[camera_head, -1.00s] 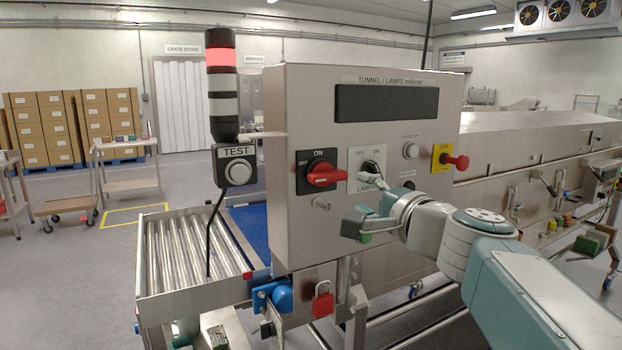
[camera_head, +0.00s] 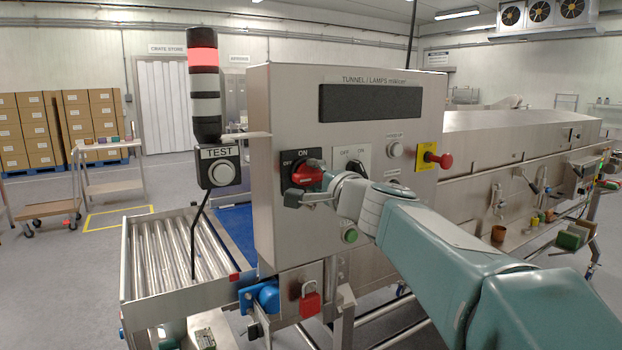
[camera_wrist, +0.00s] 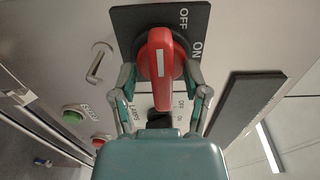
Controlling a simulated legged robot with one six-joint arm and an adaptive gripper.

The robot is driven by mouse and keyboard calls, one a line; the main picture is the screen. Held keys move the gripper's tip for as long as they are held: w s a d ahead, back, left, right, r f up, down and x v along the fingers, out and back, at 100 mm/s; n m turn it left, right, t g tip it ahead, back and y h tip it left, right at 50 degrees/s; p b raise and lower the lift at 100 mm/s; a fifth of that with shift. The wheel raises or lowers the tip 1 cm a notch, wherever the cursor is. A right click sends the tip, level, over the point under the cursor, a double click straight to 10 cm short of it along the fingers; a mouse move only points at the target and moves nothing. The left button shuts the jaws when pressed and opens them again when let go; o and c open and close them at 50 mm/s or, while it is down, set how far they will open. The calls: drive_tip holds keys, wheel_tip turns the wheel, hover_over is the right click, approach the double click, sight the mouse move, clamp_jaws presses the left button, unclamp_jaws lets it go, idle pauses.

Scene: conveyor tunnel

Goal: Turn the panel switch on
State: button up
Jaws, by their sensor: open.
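The panel switch is a red rotary handle (camera_head: 305,174) on a black plate marked OFF at left and ON at top, on the steel control box (camera_head: 385,110). In the wrist view the red handle (camera_wrist: 157,60) has a white stripe and lies roughly lengthwise in the picture, its top end near the OFF word. My gripper (camera_head: 308,187) is at the switch. In the wrist view my gripper (camera_wrist: 159,78) is open, one finger on each side of the handle. Small gaps seem to show; contact is hard to tell.
A green button (camera_head: 350,235) is below, a red stop button (camera_head: 440,160) at right. The TEST box (camera_head: 221,166) and the red-lit signal tower (camera_head: 204,85) stand left. A red padlock (camera_head: 310,299) hangs below.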

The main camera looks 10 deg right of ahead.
clamp_jaws()
drive_tip(key=m, duration=0.4)
drive_tip(key=shift+f+m, duration=0.15)
drive_tip(key=shift+m, duration=0.25)
drive_tip(key=m, duration=0.4)
drive_tip(key=shift+m, duration=0.3)
drive_tip(key=m, duration=0.4)
drive_tip(key=shift+f+m, duration=0.1)
drive_tip(key=shift+m, duration=2.2)
